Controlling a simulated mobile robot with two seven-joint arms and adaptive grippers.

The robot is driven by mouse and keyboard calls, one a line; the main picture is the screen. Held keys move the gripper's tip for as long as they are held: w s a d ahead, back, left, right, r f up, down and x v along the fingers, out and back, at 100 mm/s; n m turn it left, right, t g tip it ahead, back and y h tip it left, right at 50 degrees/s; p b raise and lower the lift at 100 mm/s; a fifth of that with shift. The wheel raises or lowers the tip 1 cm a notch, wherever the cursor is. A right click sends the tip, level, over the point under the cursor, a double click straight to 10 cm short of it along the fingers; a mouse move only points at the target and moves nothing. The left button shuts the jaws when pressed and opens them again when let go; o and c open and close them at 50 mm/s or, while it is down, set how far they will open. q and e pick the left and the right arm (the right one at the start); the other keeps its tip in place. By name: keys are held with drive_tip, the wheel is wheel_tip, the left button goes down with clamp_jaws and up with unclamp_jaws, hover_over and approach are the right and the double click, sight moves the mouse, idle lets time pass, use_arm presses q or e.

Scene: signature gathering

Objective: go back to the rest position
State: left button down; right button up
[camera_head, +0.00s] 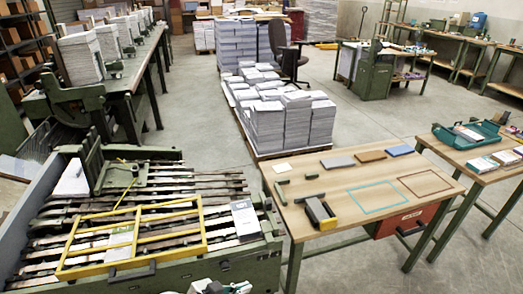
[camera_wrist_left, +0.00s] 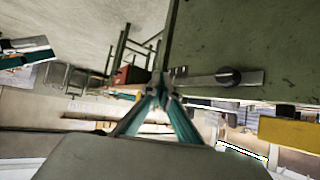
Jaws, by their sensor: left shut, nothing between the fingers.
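My left gripper (camera_wrist_left: 160,92) shows in the left wrist view, its teal-edged fingers meeting at the tips with nothing between them. In the head view only a white and dark part of my left arm shows at the bottom edge, in front of the green machine (camera_head: 262,262). No object hangs from the gripper. My right gripper is in neither view.
A yellow frame (camera_head: 198,224) and a grey-white booklet (camera_head: 245,218) lie on the machine's slatted bed. A wooden table (camera_head: 333,229) with small blocks and outlined rectangles stands to the right. A pallet of paper stacks (camera_head: 282,125) stands behind.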

use_arm(q)
drive_tip(key=s+a+f+n+t+y, duration=0.1)
drive_tip(key=s+a+f+n+y, duration=0.1)
drive_tip(key=s+a, duration=0.4)
drive_tip(key=s+a+f+n+t+y, duration=0.1)
drive_tip(key=s+a+n+t+y, duration=0.1)
drive_tip(key=s+a, duration=0.4)
drive_tip(key=a+y, duration=0.1)
drive_tip(key=a, duration=0.2)
drive_tip(key=shift+s+a+f+n, duration=0.2)
drive_tip(key=shift+s+f+n, duration=0.2)
